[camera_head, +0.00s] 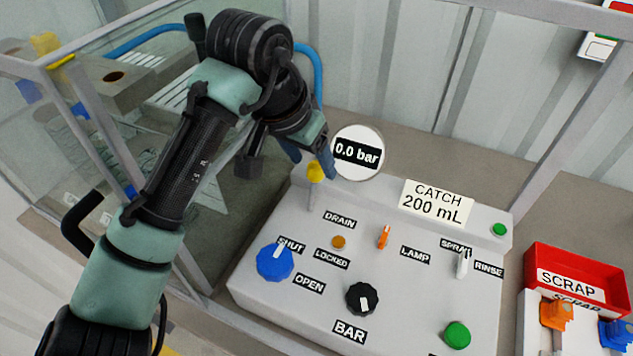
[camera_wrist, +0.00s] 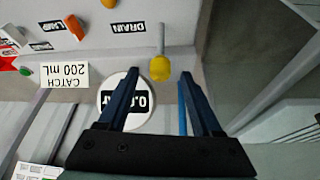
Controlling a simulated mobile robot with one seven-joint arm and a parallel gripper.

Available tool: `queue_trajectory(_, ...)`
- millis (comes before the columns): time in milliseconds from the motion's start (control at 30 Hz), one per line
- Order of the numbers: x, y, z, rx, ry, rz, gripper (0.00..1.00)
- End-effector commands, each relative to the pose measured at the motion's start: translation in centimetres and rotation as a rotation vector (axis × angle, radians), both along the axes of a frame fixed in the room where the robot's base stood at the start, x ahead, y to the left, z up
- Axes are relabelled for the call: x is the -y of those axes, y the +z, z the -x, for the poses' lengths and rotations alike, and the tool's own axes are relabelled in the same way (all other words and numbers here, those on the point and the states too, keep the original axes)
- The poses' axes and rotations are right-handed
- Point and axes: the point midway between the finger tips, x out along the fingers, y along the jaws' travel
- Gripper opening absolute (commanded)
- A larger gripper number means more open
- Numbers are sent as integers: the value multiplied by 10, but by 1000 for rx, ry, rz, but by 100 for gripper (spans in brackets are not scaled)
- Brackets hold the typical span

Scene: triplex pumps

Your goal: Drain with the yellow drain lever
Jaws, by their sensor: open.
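The yellow drain lever (camera_head: 315,172) stands upright at the back left of the control panel (camera_head: 420,300), behind the DRAIN label (camera_head: 339,219). Its yellow knob also shows in the wrist view (camera_wrist: 160,69), in line with the gap between my fingers and just beyond their tips. My gripper (camera_head: 308,165) is open and empty, with its blue fingers close to the knob in the head view. In the wrist view, my gripper (camera_wrist: 156,78) has a finger on each side of the gap. I cannot tell whether a finger touches the knob. The round gauge (camera_head: 357,153) reads 0.0 bar.
The panel also holds a blue knob (camera_head: 275,261), a black BAR knob (camera_head: 362,298), an orange lever (camera_head: 383,237), a white lever (camera_head: 462,264) and green buttons (camera_head: 457,334). A CATCH 200 mL sign (camera_head: 437,201) stands behind. A red SCRAP bin (camera_head: 575,283) is at right. Glass walls enclose the left.

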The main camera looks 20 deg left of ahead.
Motion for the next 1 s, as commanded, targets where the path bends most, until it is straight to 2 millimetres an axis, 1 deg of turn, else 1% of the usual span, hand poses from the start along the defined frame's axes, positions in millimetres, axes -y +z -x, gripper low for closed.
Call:
queue_trajectory(33, 1, -14, -3, -1, -1, -1, 66)
queue_trajectory(100, 1, -22, -6, -2, -1, -2, 66)
queue_trajectory(233, 3, -32, -11, -1, -1, -2, 66)
queue_trajectory(400, 4, -38, -15, 0, -1, 0, 66)
queue_trajectory(700, 4, -38, -15, 0, -1, 0, 66)
queue_trajectory(733, 4, -38, -15, 0, -1, 0, 65)
queue_trajectory(767, 4, -38, -16, 0, -1, 0, 59)
queue_trajectory(800, 4, -38, -16, 0, -1, 0, 52)
queue_trajectory(967, 4, -38, -15, 0, -1, 0, 23)
queue_trajectory(1000, 4, -38, -15, 0, -1, 0, 16)
